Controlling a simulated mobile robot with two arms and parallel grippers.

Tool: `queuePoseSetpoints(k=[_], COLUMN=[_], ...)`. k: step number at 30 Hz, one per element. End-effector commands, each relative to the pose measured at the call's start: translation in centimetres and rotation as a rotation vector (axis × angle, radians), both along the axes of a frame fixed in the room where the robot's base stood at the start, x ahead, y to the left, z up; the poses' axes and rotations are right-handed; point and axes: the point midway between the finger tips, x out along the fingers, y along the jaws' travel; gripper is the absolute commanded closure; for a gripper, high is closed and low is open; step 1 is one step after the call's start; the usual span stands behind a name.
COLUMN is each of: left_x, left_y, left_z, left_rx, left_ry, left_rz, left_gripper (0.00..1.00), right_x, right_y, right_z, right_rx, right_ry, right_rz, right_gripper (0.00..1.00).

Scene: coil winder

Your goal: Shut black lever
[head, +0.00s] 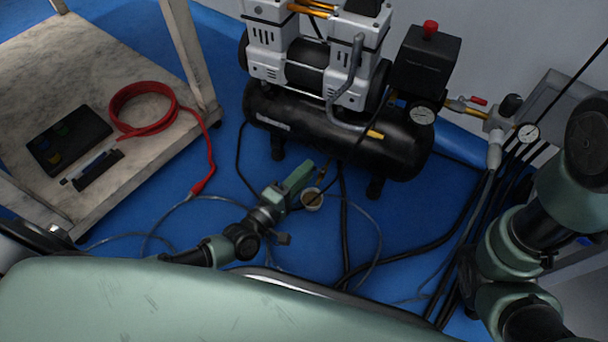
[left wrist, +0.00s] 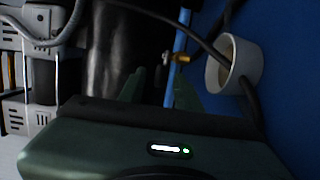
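My left gripper (head: 304,174) reaches in over the blue floor in front of the compressor, with its green fingers pointing toward the compressor's tank. A small brass fitting (left wrist: 180,58) shows just beyond the fingertips, beside a thin blue pipe. It also shows in the head view (head: 321,174), close to the right of the gripper. A small dark part lies next to the brass, but I cannot tell for sure whether it is the black lever. My right gripper is out of view.
The compressor (head: 300,128) stands against the wall. A valve with a red handle (head: 478,101) is at the right. A cart (head: 160,165) with a coiled red cable (head: 143,132) stands at the left.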

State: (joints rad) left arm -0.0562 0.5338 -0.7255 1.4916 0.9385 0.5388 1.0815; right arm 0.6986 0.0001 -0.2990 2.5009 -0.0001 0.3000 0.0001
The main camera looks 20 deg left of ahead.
Motion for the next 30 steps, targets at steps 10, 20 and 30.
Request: queuePoseSetpoints(k=[10, 20, 30], left_x=[0.0, 0.5, 1.7], left_y=[0.0, 0.3, 0.6], left_z=[0.0, -0.3, 0.2], left_rx=[0.001, 0.007, 0.006], left_ry=[0.0, -0.011, -0.008], left_rz=[0.0, -0.081, -0.348], left_gripper=[1.0, 1.0, 1.0], right_x=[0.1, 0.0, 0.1], right_y=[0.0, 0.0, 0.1], right_z=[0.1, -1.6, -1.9], right_rx=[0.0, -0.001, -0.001], right_ry=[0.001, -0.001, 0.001], right_rz=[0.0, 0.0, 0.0], right_gripper=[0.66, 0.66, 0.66])
